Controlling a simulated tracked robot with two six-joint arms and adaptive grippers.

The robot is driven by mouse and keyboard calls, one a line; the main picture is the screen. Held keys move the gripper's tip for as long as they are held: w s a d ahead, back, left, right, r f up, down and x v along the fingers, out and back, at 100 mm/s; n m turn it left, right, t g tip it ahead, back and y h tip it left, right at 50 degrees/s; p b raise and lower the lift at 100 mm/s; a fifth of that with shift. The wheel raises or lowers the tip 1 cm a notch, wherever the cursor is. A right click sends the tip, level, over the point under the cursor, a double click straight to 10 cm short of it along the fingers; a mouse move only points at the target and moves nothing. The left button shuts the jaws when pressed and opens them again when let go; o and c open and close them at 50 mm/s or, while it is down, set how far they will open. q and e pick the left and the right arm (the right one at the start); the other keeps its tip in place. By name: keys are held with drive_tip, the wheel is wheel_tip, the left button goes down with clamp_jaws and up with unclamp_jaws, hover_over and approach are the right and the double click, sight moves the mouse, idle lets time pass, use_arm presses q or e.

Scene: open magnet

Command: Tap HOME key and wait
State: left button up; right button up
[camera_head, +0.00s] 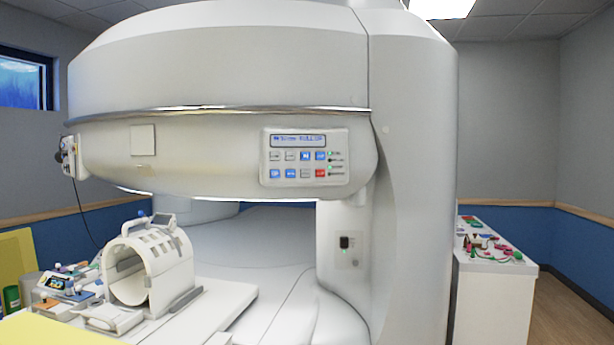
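A control panel (304,157) is mounted on the curved front of the large white magnet housing (220,75). It has a blue display (299,140) along its top and two rows of small keys in white, blue and red. Several small green indicators run down its right side. The key labels are too small to read, so I cannot tell which one is the HOME key. Neither of my grippers is in view.
A white patient table (222,306) with a cage-like coil (150,268) stands at lower left. Small devices (68,290) crowd beside it. A white cabinet (494,297) with colourful items stands at right. Bare floor (570,315) shows at far right.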

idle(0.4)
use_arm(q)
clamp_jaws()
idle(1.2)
